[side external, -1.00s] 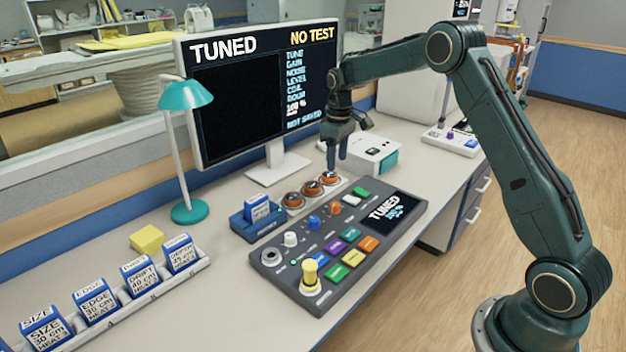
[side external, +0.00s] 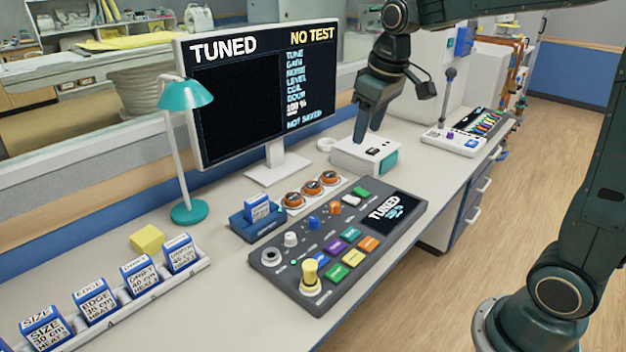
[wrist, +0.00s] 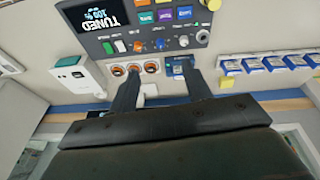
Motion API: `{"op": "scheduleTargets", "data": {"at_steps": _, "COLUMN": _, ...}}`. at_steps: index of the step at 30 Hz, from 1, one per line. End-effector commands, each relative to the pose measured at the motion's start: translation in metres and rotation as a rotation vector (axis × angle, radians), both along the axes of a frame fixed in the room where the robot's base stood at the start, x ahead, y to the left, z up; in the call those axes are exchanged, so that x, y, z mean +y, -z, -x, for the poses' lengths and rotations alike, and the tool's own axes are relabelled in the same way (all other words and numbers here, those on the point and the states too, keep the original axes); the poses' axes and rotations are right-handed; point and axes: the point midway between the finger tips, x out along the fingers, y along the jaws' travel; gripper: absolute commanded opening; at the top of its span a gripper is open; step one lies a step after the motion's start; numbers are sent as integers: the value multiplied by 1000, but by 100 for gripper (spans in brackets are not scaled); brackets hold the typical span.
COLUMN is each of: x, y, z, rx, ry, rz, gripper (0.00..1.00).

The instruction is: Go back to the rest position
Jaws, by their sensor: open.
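My gripper (side external: 371,125) is in the air above the desk, in front of the right edge of the monitor and over the white box in the side view. In the wrist view my gripper (wrist: 160,85) shows two dark fingers spread apart with nothing between them. The control console (side external: 275,262) lies on the desk, its small screen reading TUNED. The monitor (side external: 240,110) behind it reads TUNED and NO TEST.
A white box (side external: 350,155) stands below my gripper. Three orange knobs (side external: 312,187) sit behind the console. A blue holder (side external: 243,228) bears one card block. A rack (side external: 200,272) of blue blocks, a yellow block (side external: 147,240) and a teal lamp (side external: 188,95) stand at left.

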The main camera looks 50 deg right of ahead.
Motion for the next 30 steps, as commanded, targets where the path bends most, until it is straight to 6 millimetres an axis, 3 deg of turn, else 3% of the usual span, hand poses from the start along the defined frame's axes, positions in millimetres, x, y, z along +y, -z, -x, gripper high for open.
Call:
{"op": "scheduleTargets", "data": {"at_steps": 6, "x": 19, "y": -15, "z": 48, "rx": -60, "ry": 16, "rz": -7, "gripper": 49}}
{"op": "scheduleTargets", "data": {"at_steps": 14, "x": 37, "y": -18, "z": 104, "rx": -124, "ry": 37, "rz": -22, "gripper": 49}}
{"op": "scheduleTargets", "data": {"at_steps": 24, "x": 53, "y": -3, "z": 172, "rx": -207, "ry": 64, "rz": -50, "gripper": 49}}
{"op": "scheduleTargets", "data": {"at_steps": 30, "x": 58, "y": 8, "z": 196, "rx": -239, "ry": 75, "rz": -65, "gripper": 49}}
